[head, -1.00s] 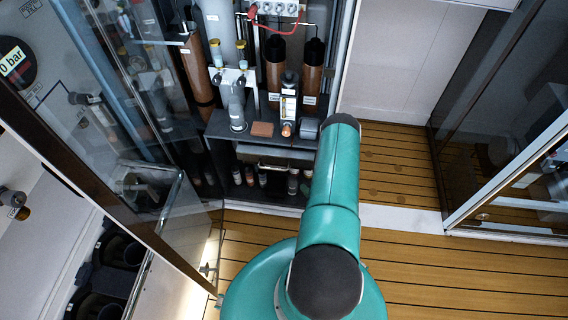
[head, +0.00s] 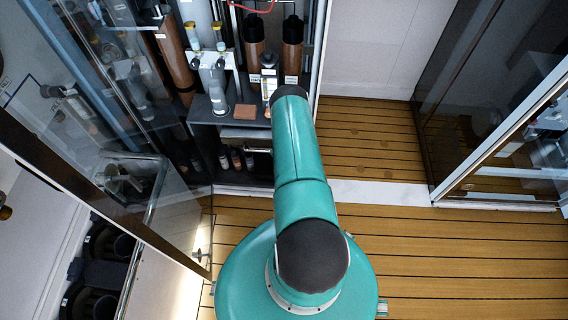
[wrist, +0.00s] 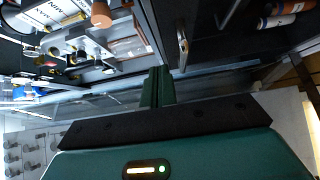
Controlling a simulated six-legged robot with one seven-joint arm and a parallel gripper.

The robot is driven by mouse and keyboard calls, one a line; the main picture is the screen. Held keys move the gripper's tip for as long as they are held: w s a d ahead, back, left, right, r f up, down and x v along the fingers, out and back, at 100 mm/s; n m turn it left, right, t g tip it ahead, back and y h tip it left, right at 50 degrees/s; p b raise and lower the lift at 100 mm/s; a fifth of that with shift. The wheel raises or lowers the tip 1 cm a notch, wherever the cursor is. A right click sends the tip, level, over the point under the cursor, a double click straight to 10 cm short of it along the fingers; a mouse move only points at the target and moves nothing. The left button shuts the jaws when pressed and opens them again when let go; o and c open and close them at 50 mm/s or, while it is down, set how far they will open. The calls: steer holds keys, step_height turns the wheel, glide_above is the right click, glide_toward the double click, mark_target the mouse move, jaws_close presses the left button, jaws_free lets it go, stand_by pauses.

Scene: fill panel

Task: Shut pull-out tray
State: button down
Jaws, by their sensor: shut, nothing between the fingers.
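The pull-out tray appears to be the dark grey shelf (head: 208,136) in the open cabinet, carrying a brown block, a grey bottle and other pieces. My arm covers its right part in the head view. I cannot tell how far it sticks out. In the wrist view, a metal bar like a handle (wrist: 183,48) shows just above and right of my gripper (wrist: 158,72). The gripper's dark green fingers are together and empty, apart from the bar in the picture. In the head view, the gripper is hidden behind my arm.
An open glass door (head: 130,170) stands left of the cabinet. Bottles (head: 236,160) stand below the shelf and brown cylinders (head: 292,45) behind it. A glass-fronted unit (head: 500,150) is at right. The wooden floor (head: 450,250) in front is clear.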

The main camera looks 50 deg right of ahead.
mark_target(269, 139)
steer(key=w+d, duration=0.3)
steer(key=shift+w, duration=0.25)
steer(key=shift+w+d, duration=0.1)
steer(key=shift+d, duration=0.05)
steer(key=shift+d, duration=0.1)
steer(key=w+d, duration=0.2)
steer(key=d, duration=0.1)
steer(key=shift+w+d, duration=0.2)
steer(key=shift+w, duration=0.2)
steer(key=shift+s+a, duration=0.1)
steer(key=shift+a, duration=0.05)
